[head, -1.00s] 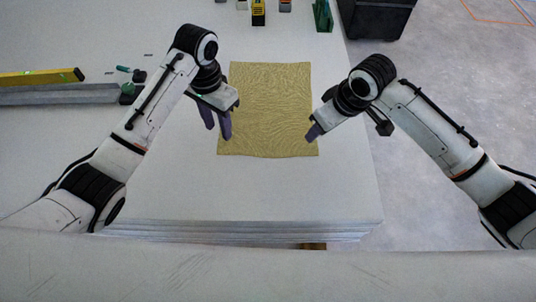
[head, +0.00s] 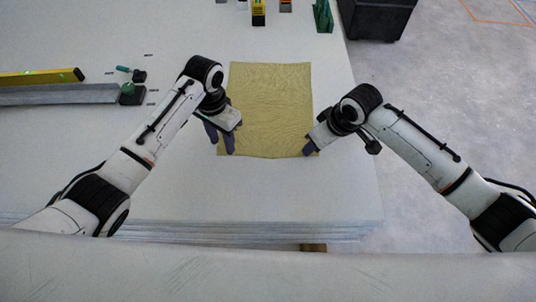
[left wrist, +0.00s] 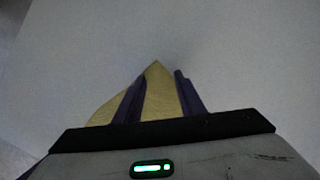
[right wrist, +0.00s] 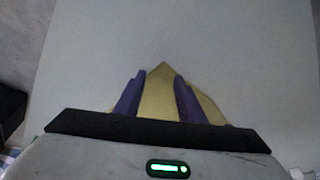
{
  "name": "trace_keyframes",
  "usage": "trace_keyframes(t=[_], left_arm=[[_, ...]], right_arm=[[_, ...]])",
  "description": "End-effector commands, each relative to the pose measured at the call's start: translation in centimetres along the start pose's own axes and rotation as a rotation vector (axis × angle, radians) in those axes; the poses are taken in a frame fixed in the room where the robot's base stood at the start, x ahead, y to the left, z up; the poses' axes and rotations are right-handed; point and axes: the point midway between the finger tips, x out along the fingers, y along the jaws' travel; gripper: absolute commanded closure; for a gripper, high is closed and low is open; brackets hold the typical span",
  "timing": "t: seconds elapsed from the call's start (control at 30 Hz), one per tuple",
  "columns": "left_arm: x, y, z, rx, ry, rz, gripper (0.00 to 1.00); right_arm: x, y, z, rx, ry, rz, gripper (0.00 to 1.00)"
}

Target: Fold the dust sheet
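The dust sheet (head: 270,105) is a yellow-tan cloth lying flat and unfolded on the stack of white panels. My left gripper (head: 222,150) is at its near left corner, with purple fingers pointing down. In the left wrist view the open fingers (left wrist: 160,90) have the sheet's corner (left wrist: 155,75) between them. My right gripper (head: 309,152) is at the near right corner. In the right wrist view its fingers (right wrist: 158,92) stand apart with a sheet corner (right wrist: 162,75) between them. Neither gripper visibly pinches the cloth.
A yellow level (head: 40,76) and a grey metal profile (head: 58,95) lie on the left of the panel stack (head: 180,190). Small tools, including a green one (head: 323,16), stand at the far edge. A black bin (head: 375,18) is at far right.

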Motion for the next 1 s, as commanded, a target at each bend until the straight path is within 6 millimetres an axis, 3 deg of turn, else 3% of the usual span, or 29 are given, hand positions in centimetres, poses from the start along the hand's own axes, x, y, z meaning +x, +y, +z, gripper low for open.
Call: trace_keyframes(t=[0.3, 0.73, 1.0], left_arm=[[0.11, 0.0, -0.01, 0.0, 0.0, 0.0, 0.64], [0.15, -0.02, 0.04, -0.001, -0.001, 0.0, 1.0], [0.18, -0.07, 0.08, -0.001, -0.002, -0.001, 1.0]], right_arm=[[0.14, -0.02, 0.18, 0.0, -0.004, 0.0, 0.64], [0.17, 0.09, 0.29, 0.001, -0.007, 0.002, 1.0], [0.19, 0.17, 0.36, 0.001, -0.009, 0.004, 1.0]])
